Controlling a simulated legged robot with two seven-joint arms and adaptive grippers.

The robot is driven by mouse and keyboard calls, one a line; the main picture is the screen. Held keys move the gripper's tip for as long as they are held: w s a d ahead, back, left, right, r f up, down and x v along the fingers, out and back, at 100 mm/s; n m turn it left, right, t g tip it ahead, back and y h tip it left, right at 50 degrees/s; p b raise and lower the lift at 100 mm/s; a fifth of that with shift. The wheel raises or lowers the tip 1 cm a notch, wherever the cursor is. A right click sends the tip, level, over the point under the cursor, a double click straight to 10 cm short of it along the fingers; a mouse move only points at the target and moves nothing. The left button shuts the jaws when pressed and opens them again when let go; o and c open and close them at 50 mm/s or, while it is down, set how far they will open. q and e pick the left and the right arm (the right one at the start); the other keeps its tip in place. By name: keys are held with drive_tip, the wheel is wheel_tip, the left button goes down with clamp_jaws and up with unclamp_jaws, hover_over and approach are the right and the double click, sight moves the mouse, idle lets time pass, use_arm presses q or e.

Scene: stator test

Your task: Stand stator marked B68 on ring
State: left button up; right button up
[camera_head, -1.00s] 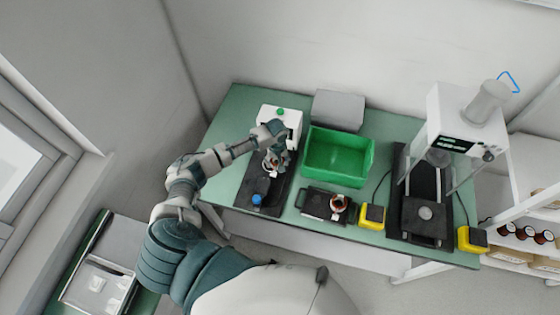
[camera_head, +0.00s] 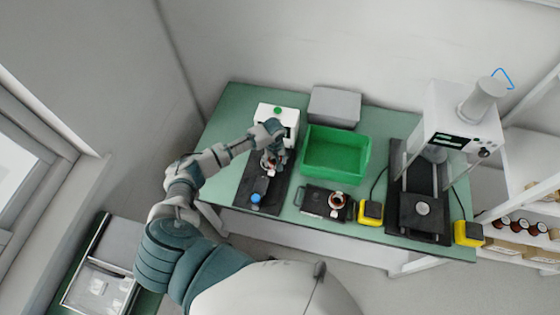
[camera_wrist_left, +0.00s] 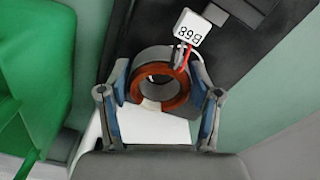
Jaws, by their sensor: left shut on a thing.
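The stator marked B68 (camera_wrist_left: 146,64) is a grey ring with a copper-coloured inner winding, red and white wires and a white tag (camera_wrist_left: 192,28). My left gripper (camera_wrist_left: 161,88) is shut on it, with one blue-padded finger on each side. In the head view my left gripper (camera_head: 270,158) is over the black base in front of the white tester (camera_head: 285,117); the stator there is small and partly hidden. I cannot tell whether it touches the base. I cannot make out the task's ring. My right gripper is not in view.
A green bin (camera_head: 336,155) stands right of the gripper. A second copper-wound part (camera_head: 337,201) sits on a small black plate. Yellow boxes (camera_head: 370,212) and a white press-like machine (camera_head: 462,135) stand further right. A grey box (camera_head: 334,106) is behind the bin.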

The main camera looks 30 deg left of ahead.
use_arm(q)
drive_tip(key=a, duration=0.2)
drive_tip(key=a+f, duration=0.1)
drive_tip(key=shift+a, duration=0.35)
drive_tip(key=shift+d, duration=0.15)
drive_tip(key=shift+d+r, duration=0.1)
drive_tip(key=shift+d, duration=0.75)
drive_tip(key=shift+a, duration=0.15)
drive_tip(key=a, duration=0.2)
drive_tip(key=a+f, duration=0.1)
drive_tip(key=a, duration=0.1)
drive_tip(key=shift+s+f, duration=0.15)
drive_tip(key=shift+f, duration=0.05)
drive_tip(key=shift+d, duration=0.4)
clamp_jaws()
drive_tip(key=shift+d, duration=0.5)
drive_tip(key=o, duration=1.7)
unclamp_jaws()
drive_tip(key=shift+d+r, duration=0.1)
drive_tip(key=shift+a, duration=0.7)
drive_tip(key=shift+a+r, duration=0.15)
wheel_tip(320, 180, up, 11)
drive_tip(key=shift+d+r, duration=0.2)
drive_tip(key=shift+d, duration=0.2)
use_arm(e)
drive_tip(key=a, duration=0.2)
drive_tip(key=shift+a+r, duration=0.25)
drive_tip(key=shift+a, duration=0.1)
